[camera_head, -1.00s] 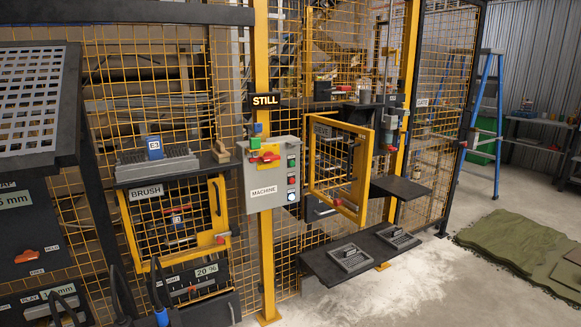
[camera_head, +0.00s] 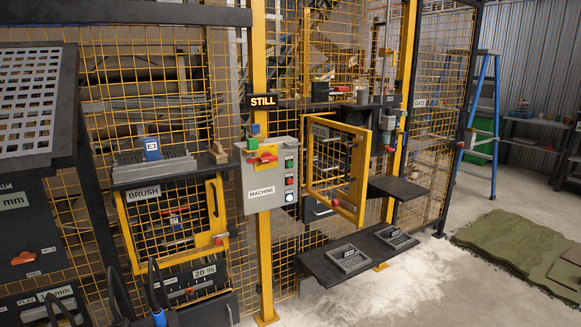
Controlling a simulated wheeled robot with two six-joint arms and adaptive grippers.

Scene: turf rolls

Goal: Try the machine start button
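The grey machine box (camera_head: 268,180), labelled MACHINE, is on a yellow post in the centre. Down its right side are a green button (camera_head: 289,163), a red button (camera_head: 289,181) and a lit white button or lamp (camera_head: 290,197). A red switch on a yellow plate (camera_head: 263,159) is on its front. The sign above (camera_head: 263,100) reads STILL. My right gripper is not in view.
A yellow mesh door (camera_head: 338,170) stands swung open right of the box. A dark shelf (camera_head: 362,256) with two grey trays juts out below it. The BRUSH mesh door (camera_head: 175,222) is left of the box. Green turf (camera_head: 515,250) lies on the floor at right.

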